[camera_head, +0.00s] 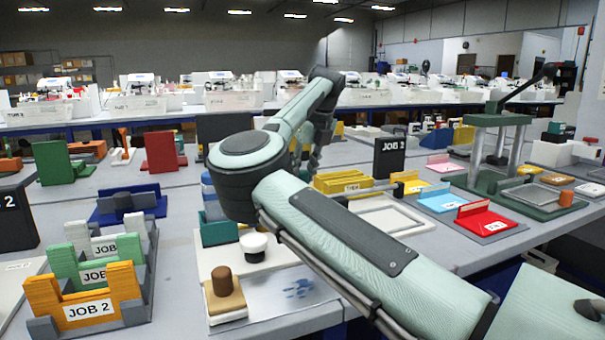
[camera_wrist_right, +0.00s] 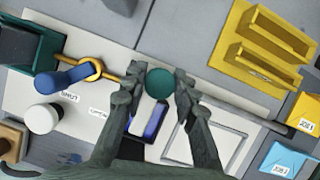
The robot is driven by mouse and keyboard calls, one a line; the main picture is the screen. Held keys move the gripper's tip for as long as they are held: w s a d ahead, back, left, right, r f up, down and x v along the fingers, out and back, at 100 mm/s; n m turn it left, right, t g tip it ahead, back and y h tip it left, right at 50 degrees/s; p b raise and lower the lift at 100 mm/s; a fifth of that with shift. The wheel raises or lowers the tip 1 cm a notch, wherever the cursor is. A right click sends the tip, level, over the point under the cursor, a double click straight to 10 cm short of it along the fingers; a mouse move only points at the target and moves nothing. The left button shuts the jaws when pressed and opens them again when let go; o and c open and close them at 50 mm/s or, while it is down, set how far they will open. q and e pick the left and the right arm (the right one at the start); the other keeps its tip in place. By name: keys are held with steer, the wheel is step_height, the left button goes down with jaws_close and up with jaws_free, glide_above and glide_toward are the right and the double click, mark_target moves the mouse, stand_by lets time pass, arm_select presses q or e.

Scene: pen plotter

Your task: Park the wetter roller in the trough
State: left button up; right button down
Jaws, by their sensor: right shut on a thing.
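My right gripper (camera_wrist_right: 158,90) is shut on the round teal handle of what looks like the wetter roller (camera_wrist_right: 160,81). Below the handle, between the fingers, a blue, white-topped piece (camera_wrist_right: 148,121) shows. It may be the trough or part of the roller; I cannot tell which, nor whether they touch. In the head view my right arm crosses the middle and covers much of this spot; the roller cannot be made out there. My left gripper is not in view.
A blue lever (camera_wrist_right: 62,80) labelled SHUT sits on a brass pipe left of the gripper, near a white knob (camera_wrist_right: 42,118). A pale square frame (camera_wrist_right: 228,149) lies to the right. Yellow racks (camera_wrist_right: 262,45) stand beyond. JOB holders (camera_head: 88,310) stand at front left.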

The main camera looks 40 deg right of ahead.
steer(key=shift+w+a, duration=0.1)
steer(key=shift+a, duration=0.15)
steer(key=c, duration=1.2)
jaws_free()
steer(key=shift+a, duration=0.15)
steer(key=shift+r, duration=0.15)
steer(key=v, duration=1.1)
steer(key=shift+s+r, duration=0.25)
steer(key=shift+r, duration=0.1)
steer(key=shift+f, duration=0.1)
